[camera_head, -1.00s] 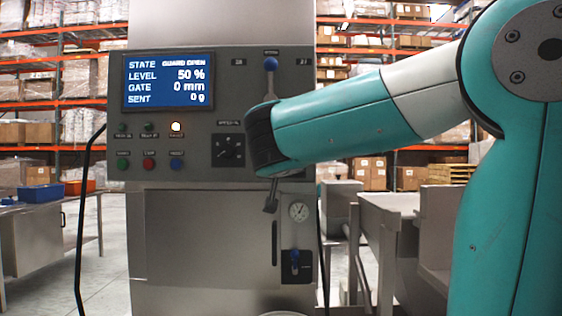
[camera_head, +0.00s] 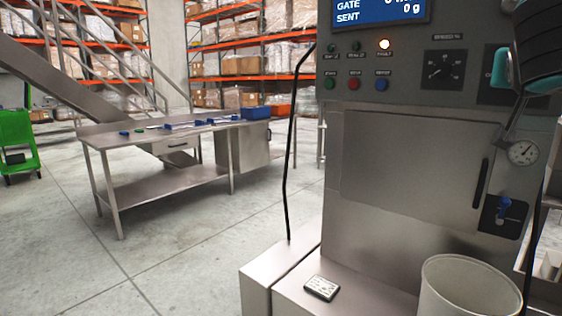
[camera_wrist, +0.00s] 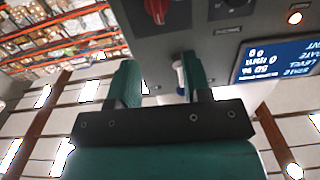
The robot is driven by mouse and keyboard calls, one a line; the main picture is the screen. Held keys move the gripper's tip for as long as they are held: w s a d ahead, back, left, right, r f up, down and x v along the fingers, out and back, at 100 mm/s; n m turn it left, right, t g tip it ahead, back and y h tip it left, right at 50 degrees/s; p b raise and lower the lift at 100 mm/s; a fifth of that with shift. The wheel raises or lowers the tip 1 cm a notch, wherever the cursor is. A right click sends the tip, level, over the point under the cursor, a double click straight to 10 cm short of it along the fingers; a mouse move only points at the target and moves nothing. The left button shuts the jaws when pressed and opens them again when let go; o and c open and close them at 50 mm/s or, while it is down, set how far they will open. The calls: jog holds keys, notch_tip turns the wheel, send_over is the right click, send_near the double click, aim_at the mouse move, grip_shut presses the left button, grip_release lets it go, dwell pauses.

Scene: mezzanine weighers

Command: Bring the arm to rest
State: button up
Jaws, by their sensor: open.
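My gripper (camera_wrist: 160,82) is open, with its two teal fingers apart in the wrist view. No held thing shows between them. A pale rod with a dark end (camera_wrist: 180,75) on the machine shows beside the right finger; I cannot tell whether they touch. In the head view my arm's dark wrist (camera_head: 542,40) is at the upper right, in front of the machine's control panel (camera_head: 470,85), with one teal finger showing.
The grey machine's screen (camera_head: 380,10) reads SENT 0 g, and one amber lamp (camera_head: 384,44) is lit.

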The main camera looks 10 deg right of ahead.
jog(key=w+a+f+n+y, duration=0.45)
jog(key=a+f+y, duration=0.25)
jog(key=a+f, duration=0.3)
jog(key=s+a+f+n+g+y, duration=0.2)
jog(key=s+a+f+n+y, duration=0.15)
jog(key=a+f, duration=0.25)
jog(key=s+a+f+n+g+y, duration=0.2)
jog(key=s+a+f+n+y, duration=0.15)
jog(key=a+f, duration=0.35)
jog(key=s+a+f+n+g+y, duration=0.2)
jog(key=s+a+n+g, duration=0.15)
jog(key=s, duration=0.25)
jog(key=s+a+f+n+g+y, duration=0.1)
jog(key=s+a+f+n+g, duration=0.15)
jog(key=s+a+g, duration=0.35)
notch_tip(320, 180, up, 12)
jog(key=s+t+p, duration=0.1)
jog(key=t+p, duration=0.1)
jog(key=p, duration=1)
jog(key=shift+s+d+r+m+y+p, duration=0.2)
jog(key=shift+s+d+m+y+p, duration=0.1)
jog(key=shift+d+m+p, duration=0.1)
